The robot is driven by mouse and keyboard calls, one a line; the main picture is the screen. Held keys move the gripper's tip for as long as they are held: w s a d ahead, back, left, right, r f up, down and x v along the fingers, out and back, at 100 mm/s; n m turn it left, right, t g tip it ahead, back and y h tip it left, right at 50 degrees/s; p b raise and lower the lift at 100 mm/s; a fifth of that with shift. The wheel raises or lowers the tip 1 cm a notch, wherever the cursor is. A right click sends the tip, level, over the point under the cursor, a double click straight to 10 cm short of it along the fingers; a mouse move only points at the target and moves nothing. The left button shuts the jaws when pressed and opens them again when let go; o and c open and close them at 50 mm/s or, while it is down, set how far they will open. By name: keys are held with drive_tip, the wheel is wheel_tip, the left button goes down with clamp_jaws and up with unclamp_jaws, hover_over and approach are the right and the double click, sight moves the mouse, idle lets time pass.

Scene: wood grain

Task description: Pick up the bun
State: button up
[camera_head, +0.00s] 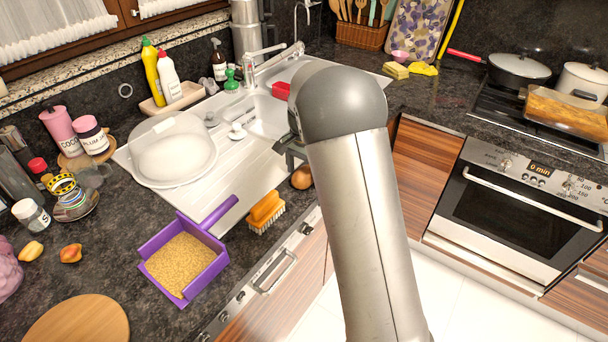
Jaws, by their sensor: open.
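A small round brown thing (302,178), which looks like the bun, sits at the front edge of the sink counter, partly hidden by my arm. My gripper (288,158) is open just above and to the left of it, over the edge of the sink. My arm hides much of the gripper, and I cannot tell whether the fingers touch the brown thing. I see nothing between the fingers.
An orange brush (266,209) and a purple dustpan (184,262) of grain lie left of the brown thing. A white plate (174,152) under a clear cover stands on the drainboard. A faucet (262,62) rises behind the sink. The stove (490,108) is right.

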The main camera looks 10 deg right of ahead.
drive_tip(key=shift+f, duration=0.1)
drive_tip(key=c, duration=1.1)
drive_tip(key=shift+r, duration=0.65)
drive_tip(key=s+r+b, duration=0.1)
drive_tip(key=s+r, duration=0.3)
drive_tip(key=s+r+b, duration=0.1)
drive_tip(key=s+r, duration=0.3)
drive_tip(key=s, duration=0.1)
drive_tip(key=s+r+b, duration=0.1)
drive_tip(key=s+r, duration=0.2)
drive_tip(key=s, duration=0.2)
drive_tip(key=shift+a+r, duration=0.1)
drive_tip(key=shift+r, duration=0.3)
